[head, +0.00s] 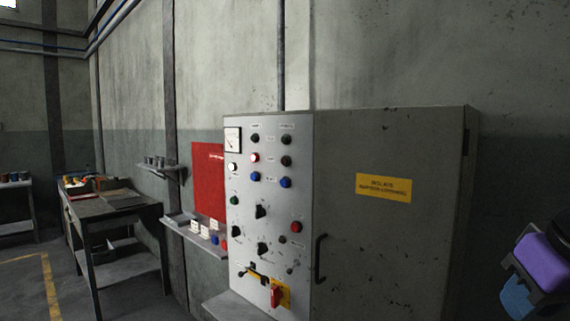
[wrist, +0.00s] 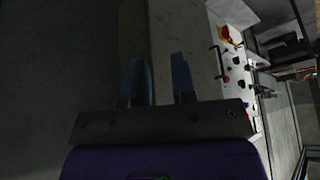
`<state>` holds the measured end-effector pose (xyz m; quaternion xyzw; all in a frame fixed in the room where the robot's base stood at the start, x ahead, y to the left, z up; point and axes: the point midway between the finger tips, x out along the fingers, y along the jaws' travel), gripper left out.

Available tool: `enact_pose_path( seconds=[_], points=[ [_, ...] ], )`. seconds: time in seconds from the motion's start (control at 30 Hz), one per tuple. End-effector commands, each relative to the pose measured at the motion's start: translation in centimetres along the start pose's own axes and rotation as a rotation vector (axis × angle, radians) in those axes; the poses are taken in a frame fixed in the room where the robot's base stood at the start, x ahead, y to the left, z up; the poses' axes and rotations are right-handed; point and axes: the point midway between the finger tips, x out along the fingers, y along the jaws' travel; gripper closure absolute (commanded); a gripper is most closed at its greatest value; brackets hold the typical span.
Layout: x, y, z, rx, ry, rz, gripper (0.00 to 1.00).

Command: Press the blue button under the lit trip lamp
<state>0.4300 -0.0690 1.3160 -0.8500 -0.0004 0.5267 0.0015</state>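The grey control cabinet (head: 385,230) has a pale front panel with lamps and buttons. A lamp (head: 255,157) in the left column glows with a white centre and red rim, while the lamp (head: 286,161) to its right is dark. A blue button (head: 255,176) sits directly under the lit lamp. A second blue button (head: 285,182) sits under the dark lamp. My gripper (wrist: 160,75) has its two blue fingers apart with nothing between them. It also shows at the right edge of the head view (head: 517,296), well right of the panel and touching nothing.
A white lamp (head: 233,167) glows left of the lit trip lamp. Lower on the panel are dark knobs, a red button (head: 296,227) and a red switch (head: 276,295). A door handle (head: 320,258) sticks out right of the panel. A shelf and workbench (head: 118,205) stand left.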

Motion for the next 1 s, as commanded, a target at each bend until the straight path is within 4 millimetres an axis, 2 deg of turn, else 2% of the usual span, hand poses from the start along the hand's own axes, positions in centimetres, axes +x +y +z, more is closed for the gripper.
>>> enact_pose_path(
  seconds=[0.03,0.1,1.0],
  points=[
    [0.0,0.0,0.0,0.0,0.0,0.0,0.87],
    [0.0,0.0,0.0,0.0,0.0,0.0,1.0],
    [0.0,0.0,0.0,0.0,0.0,0.0,1.0]
  ],
)
